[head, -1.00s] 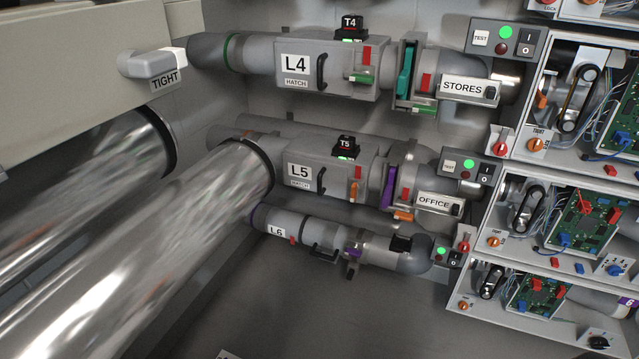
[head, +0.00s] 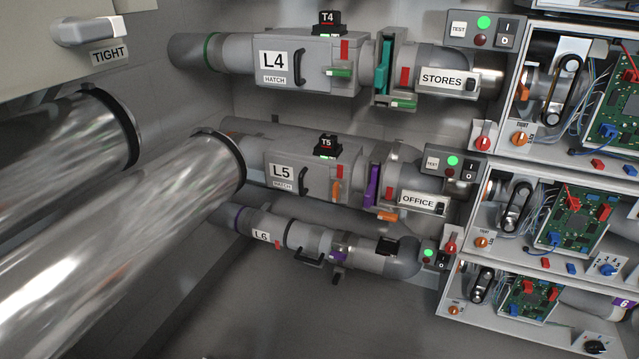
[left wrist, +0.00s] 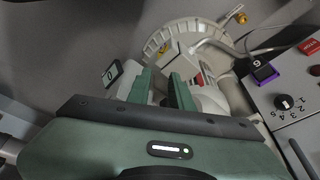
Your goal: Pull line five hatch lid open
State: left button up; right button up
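The line five hatch (head: 318,172) is a grey box on the middle pipe, marked L5 and HATCH. Its lid looks closed. A black handle (head: 303,181) is on the front face. An orange latch (head: 336,191) beside it hangs upright below a red tab (head: 340,171). A black T5 unit (head: 327,146) with a green light sits on top. In the left wrist view my left gripper (left wrist: 161,88) has two green fingers apart, with no object visibly held between them. Neither gripper shows in the head view, and the hatch is not recognisable in the left wrist view.
The L4 hatch (head: 306,66) lies above and the L6 pipe (head: 302,237) below. Large shiny cylinders (head: 130,235) fill the left side. Open control boxes (head: 560,225) with boards and wires stand at right. A panel with a knob (left wrist: 287,102) is right in the left wrist view.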

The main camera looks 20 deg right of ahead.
aim_at(302, 177)
jog(key=i+l+z, duration=0.3)
jog(key=i+l, duration=0.3)
jog(key=i, duration=0.15)
